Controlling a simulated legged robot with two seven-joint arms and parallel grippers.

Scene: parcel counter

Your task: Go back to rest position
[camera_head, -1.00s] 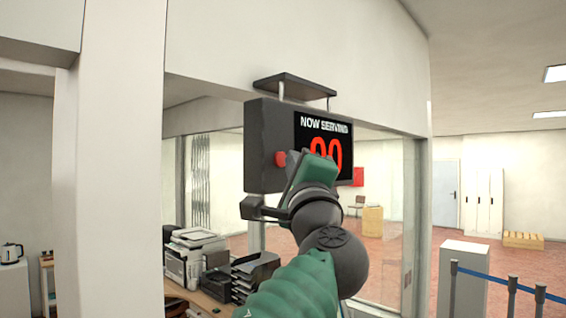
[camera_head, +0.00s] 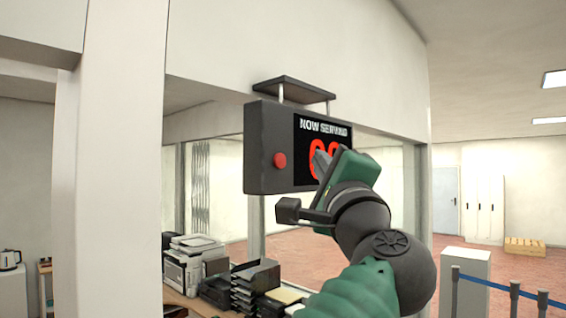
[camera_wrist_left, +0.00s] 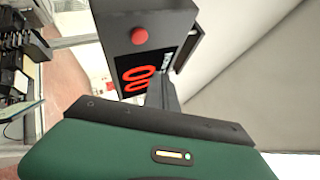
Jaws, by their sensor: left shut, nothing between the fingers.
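The dark NOW SERVING sign (camera_head: 262,145) hangs from a small bracket with red digits on its black screen. A round red button (camera_head: 280,160) is on its side face. My left gripper (camera_head: 322,160) is shut and empty, in front of the screen and to the right of the button, hiding part of the digits. In the left wrist view the sign (camera_wrist_left: 120,20) shows the button (camera_wrist_left: 139,35) and the digits 00, with my gripper fingers (camera_wrist_left: 163,95) beside the digits. A gap shows between the fingers and the button. My right gripper is not in view.
A white pillar (camera_head: 115,160) stands at the left. Below the sign, a desk holds a printer (camera_head: 190,262) and black paper trays (camera_head: 255,282). A white pedestal (camera_head: 463,280) and blue-belted barrier posts (camera_head: 514,300) stand at the lower right.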

